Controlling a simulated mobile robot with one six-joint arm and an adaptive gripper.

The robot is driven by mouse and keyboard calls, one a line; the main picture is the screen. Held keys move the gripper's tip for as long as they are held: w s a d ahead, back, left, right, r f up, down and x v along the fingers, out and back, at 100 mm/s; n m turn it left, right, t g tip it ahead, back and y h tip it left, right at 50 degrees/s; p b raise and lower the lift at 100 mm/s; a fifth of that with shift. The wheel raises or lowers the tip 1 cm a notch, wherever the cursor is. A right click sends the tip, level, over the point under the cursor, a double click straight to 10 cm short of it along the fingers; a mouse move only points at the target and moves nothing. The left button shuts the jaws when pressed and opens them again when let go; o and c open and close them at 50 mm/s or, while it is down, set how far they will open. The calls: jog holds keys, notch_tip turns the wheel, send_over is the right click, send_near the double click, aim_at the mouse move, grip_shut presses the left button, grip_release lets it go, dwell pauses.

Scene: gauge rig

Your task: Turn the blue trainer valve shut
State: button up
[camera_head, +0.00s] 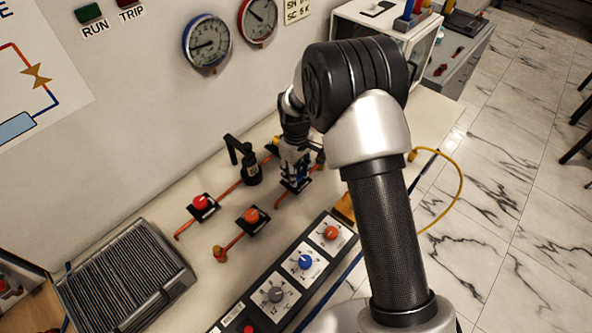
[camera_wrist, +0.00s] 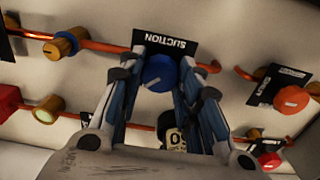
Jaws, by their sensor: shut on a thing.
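The blue trainer valve knob (camera_wrist: 160,73) sits on a copper-coloured pipe in the wrist view, in front of a black label reading SUCTION (camera_wrist: 172,45). My gripper (camera_wrist: 161,82) has one finger on each side of this knob and is shut on it. In the head view my gripper (camera_head: 294,182) points down at the pipework on the bench, and it hides the valve there. The knob's turn angle cannot be read.
A panel with red, blue (camera_head: 305,261) and grey knobs lies nearer. Gauges (camera_head: 207,41) hang on the wall. A yellow cable (camera_head: 460,185) loops at right.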

jog(key=m, duration=0.4)
jog(key=shift+m, duration=0.3)
jog(key=shift+m+p, duration=0.4)
jog(key=shift+m, duration=1.6)
jog(key=o, duration=1.1)
jog(key=shift+r, duration=0.1)
notch_tip(320, 180, up, 12)
jog(key=shift+f, duration=0.1)
